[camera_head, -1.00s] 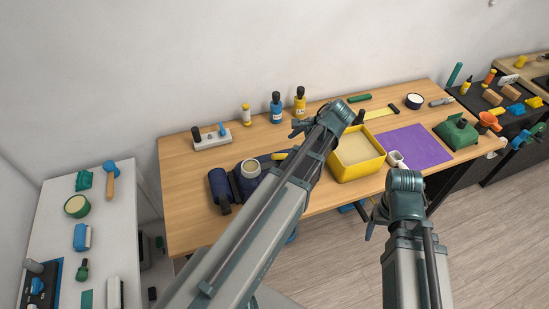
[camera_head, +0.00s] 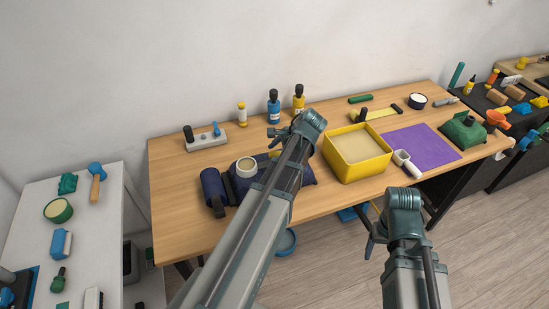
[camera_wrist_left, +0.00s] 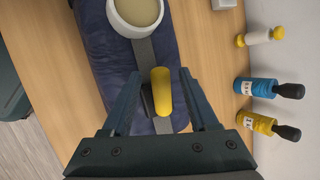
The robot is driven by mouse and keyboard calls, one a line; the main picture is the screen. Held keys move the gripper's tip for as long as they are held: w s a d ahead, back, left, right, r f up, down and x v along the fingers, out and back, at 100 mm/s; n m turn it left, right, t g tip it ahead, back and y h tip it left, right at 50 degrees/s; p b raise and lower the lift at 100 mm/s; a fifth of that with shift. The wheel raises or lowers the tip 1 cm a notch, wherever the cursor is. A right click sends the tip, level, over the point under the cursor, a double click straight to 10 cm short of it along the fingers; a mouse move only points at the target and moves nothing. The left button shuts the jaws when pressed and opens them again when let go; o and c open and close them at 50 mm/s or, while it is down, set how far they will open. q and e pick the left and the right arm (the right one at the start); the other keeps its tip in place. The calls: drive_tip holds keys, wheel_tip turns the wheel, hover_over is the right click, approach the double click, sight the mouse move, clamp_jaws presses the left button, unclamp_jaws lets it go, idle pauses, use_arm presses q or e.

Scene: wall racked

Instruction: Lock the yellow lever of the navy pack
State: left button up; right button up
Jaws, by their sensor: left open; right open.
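The navy pack (camera_head: 215,190) lies on the wooden table, partly hidden behind my left arm in the head view. It also shows in the left wrist view (camera_wrist_left: 100,55), with a dark strap across it. The yellow lever (camera_wrist_left: 161,92) stands out from the strap, between the two fingers of my left gripper (camera_wrist_left: 158,80). The gripper is open, with a gap on each side of the lever. In the head view my left gripper (camera_head: 276,135) is above the pack. My right gripper (camera_head: 371,236) is open and empty in front of the table, away from the pack.
A cream-filled round cup (camera_head: 246,168) sits on the pack, close to the lever. A yellow bin (camera_head: 358,171) stands right of the pack.

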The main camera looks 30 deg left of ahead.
use_arm(q)
drive_tip(key=shift+a+f, duration=0.15)
clamp_jaws()
drive_tip(key=shift+s+f, duration=0.1)
drive_tip(key=shift+s, duration=0.15)
drive_tip(key=shift+a+f+t+h, duration=0.15)
drive_tip(key=shift+t+h, duration=0.15)
drive_tip(key=shift+h, duration=0.2)
drive_tip(key=shift+w+f, duration=0.1)
